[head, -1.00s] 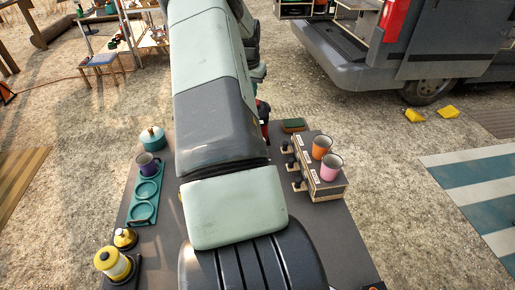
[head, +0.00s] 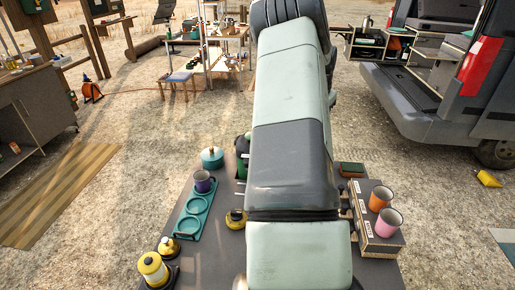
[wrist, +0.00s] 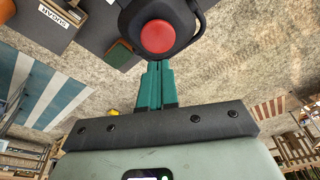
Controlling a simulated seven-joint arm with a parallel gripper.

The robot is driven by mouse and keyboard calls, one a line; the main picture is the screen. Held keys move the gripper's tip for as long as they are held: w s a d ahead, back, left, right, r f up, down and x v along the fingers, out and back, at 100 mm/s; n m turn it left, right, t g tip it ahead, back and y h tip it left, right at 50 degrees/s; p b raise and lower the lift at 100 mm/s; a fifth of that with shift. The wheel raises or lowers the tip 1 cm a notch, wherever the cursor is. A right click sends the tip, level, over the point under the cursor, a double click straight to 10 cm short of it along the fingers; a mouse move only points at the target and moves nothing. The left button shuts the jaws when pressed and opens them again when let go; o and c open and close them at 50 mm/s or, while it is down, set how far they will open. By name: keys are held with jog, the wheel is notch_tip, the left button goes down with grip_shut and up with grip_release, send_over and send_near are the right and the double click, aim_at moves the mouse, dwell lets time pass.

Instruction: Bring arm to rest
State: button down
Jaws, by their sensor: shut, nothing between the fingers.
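My gripper (wrist: 156,86) shows in the wrist view with its teal fingers pressed together and nothing between them. A round dark object with a red top (wrist: 157,36) and a side handle appears just beyond the fingertips; I cannot tell whether they touch. In the head view my arm stretches from the bottom edge over the dark table (head: 213,258) toward the far side. The gripper's fingers cannot be made out there.
Left of my arm stand a teal pot (head: 212,158), a purple mug (head: 203,183), a teal tray (head: 189,226) and a yellow canister (head: 153,268). On the right, orange (head: 380,199) and pink (head: 388,223) mugs stand on a box (head: 368,238). A van (head: 450,90) is behind right.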

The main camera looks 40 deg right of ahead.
jog(key=w+a+r+n+t, duration=0.1)
jog(key=a+r+n, duration=0.1)
jog(key=a+r, duration=0.65)
jog(key=a+r+n+t+y, duration=0.1)
jog(key=a+r+n, duration=0.3)
jog(key=a, duration=0.7)
jog(key=w+a+r+n+t, duration=0.1)
jog(key=a+r, duration=0.7)
jog(key=a, duration=0.2)
jog(key=s+a+r+n+y, duration=0.1)
jog(key=s+a+r+n, duration=0.1)
jog(key=s+a, duration=0.3)
jog(key=s+a+r+n, duration=0.2)
jog(key=a, duration=0.6)
jog(key=s+a+f+n+t, duration=0.1)
jog(key=s+a+n, duration=0.1)
jog(key=s+a, duration=0.2)
jog(key=s+a+f+n+t, duration=0.1)
jog(key=s+a+n, duration=0.1)
jog(key=s+a, duration=0.3)
jog(key=s, duration=0.4)
jog(key=shift+s+f, duration=0.2)
jog(key=shift+f, duration=0.15)
jog(key=shift+d, duration=0.1)
